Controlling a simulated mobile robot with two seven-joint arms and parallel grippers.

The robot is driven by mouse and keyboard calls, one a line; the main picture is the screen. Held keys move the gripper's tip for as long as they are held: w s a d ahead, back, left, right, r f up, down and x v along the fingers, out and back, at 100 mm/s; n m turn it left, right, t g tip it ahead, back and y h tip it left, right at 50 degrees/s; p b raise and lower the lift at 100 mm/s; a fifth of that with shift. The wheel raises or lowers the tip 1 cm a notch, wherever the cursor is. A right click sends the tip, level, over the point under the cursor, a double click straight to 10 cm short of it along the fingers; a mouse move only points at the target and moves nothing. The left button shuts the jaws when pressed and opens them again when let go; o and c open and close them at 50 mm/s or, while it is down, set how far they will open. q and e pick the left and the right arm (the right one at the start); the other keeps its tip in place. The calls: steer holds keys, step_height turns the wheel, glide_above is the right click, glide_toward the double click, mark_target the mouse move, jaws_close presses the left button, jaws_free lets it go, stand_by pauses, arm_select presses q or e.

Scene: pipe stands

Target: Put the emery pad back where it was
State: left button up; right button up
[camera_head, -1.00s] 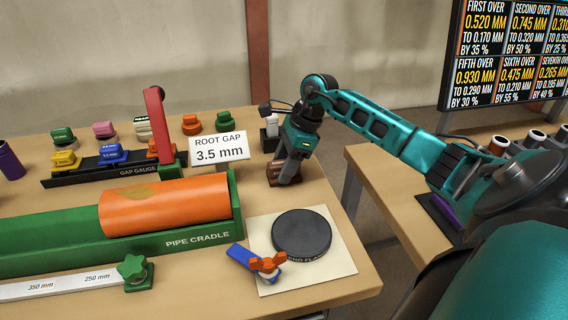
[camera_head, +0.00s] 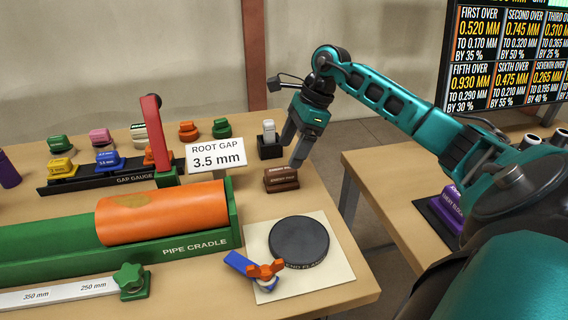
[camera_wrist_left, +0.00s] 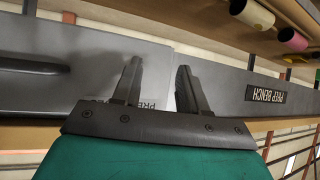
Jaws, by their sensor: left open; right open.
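The emery pad (camera_head: 281,180) is a brown block with small lettering, resting on the bench right of the ROOT GAP sign in the head view. My right gripper (camera_head: 292,155) is open and empty, just above and behind the pad, apart from it. My left gripper (camera_wrist_left: 155,85) shows only in the left wrist view, open with nothing between its fingers, in front of a grey panel marked PREP BENCH. My left arm is not in the head view.
A black holder (camera_head: 270,149) with a grey-white item stands behind the pad. The sign (camera_head: 216,157), pipe cradle (camera_head: 190,245) and round black disc (camera_head: 299,239) on a pale sheet are nearby. A gap separates the bench from the right table (camera_head: 385,180).

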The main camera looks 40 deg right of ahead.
steer(key=v, duration=0.5)
stand_by(0.7)
